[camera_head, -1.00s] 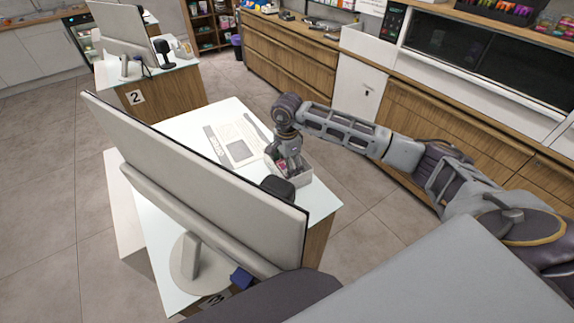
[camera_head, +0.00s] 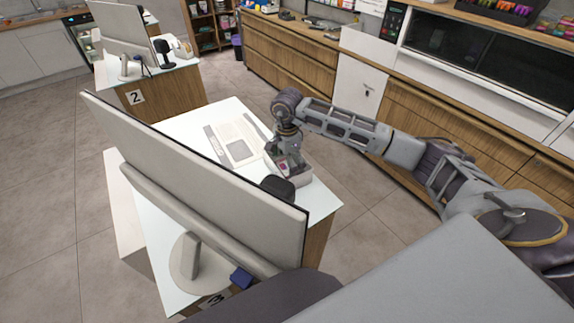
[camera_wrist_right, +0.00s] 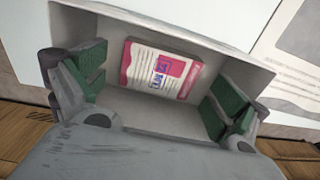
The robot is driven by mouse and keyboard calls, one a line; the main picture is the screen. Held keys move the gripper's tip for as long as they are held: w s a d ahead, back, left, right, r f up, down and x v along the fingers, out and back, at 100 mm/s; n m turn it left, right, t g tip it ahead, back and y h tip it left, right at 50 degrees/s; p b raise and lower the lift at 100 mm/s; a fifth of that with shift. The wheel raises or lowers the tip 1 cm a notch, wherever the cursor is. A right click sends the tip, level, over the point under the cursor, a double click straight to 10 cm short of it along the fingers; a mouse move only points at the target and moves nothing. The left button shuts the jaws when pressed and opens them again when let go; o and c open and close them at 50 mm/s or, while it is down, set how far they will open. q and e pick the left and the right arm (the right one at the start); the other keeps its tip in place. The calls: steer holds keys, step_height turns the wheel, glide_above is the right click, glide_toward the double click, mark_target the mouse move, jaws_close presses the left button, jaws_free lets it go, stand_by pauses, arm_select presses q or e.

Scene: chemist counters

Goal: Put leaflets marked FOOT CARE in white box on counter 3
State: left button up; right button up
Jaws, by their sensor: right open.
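The white box (camera_head: 303,178) stands on the near counter (camera_head: 322,203), whose number label is mostly hidden and looks like a 3. My right gripper (camera_head: 285,168) is over the box, pointing down, with its fingers apart. In the right wrist view my right gripper (camera_wrist_right: 155,100) has its green pads wide open at either side of the box opening. A pink and white leaflet stack (camera_wrist_right: 160,69) lies inside the white box (camera_wrist_right: 190,33), between the pads and apart from them. Its print is too small to read surely. My left gripper is not in view.
A large monitor (camera_head: 200,180) stands on the near counter, left of the box. A dark small device (camera_head: 278,188) is close beside the box. A flat pale tray or pad (camera_head: 235,142) lies behind it. Counter 2 (camera_head: 160,95) is farther back.

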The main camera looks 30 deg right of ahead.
mark_target(287, 167)
step_height(287, 167, up, 11)
steer(key=b, duration=0.2)
stand_by(0.5)
steer(key=shift+s+f, duration=0.1)
stand_by(0.6)
